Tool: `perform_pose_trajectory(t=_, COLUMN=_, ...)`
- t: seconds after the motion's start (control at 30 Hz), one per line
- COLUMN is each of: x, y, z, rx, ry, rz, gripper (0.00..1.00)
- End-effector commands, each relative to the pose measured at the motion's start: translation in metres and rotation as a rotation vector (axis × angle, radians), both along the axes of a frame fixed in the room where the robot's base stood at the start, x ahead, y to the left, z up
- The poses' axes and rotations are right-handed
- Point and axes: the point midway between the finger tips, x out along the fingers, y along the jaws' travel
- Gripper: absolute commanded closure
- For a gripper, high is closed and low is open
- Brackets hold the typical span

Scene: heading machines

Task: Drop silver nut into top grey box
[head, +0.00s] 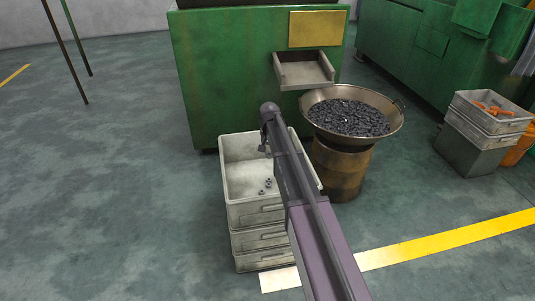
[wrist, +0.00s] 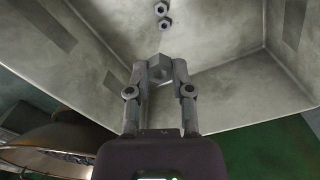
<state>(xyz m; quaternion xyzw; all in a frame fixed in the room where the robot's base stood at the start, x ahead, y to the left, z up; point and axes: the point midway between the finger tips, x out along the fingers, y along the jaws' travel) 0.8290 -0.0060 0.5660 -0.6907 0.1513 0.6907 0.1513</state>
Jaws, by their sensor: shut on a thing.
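The top grey box (head: 247,214) is the open uppermost box of a stack in the middle of the head view. My gripper (head: 264,149) is over its inside, pointing down. In the wrist view my gripper (wrist: 160,72) is shut on a silver nut (wrist: 160,66), held between the fingertips above the box floor (wrist: 215,45). Several loose silver nuts (head: 266,187) lie on the box floor. Two of them show in the wrist view (wrist: 164,24), beyond the held nut. My arm covers the right part of the box in the head view.
A wide pan (head: 393,126) full of dark small parts stands on a rusty drum (head: 340,170) right of the box. A green machine (head: 225,75) with a tray (head: 305,80) stands behind. More grey crates (head: 480,124) are at far right. The floor at left is clear.

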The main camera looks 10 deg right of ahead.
Motion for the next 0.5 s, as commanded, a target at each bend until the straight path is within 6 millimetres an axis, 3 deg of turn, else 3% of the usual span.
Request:
perform_pose_trajectory(t=0.17, x=0.0, y=-0.0003, z=0.0003, rx=0.0, ry=0.0, rz=0.0, gripper=1.0)
perform_pose_trajectory(t=0.2, x=-0.0001, y=-0.0004, z=0.0003, rx=0.0, ry=0.0, rz=0.0, gripper=0.59)
perform_pose_trajectory(t=0.3, x=0.0, y=-0.0005, z=0.0003, rx=0.0, ry=0.0, rz=-0.001, gripper=0.31)
perform_pose_trajectory(t=0.5, x=0.0, y=-0.0008, z=0.0002, rx=0.0, ry=0.0, rz=-0.001, gripper=0.31)
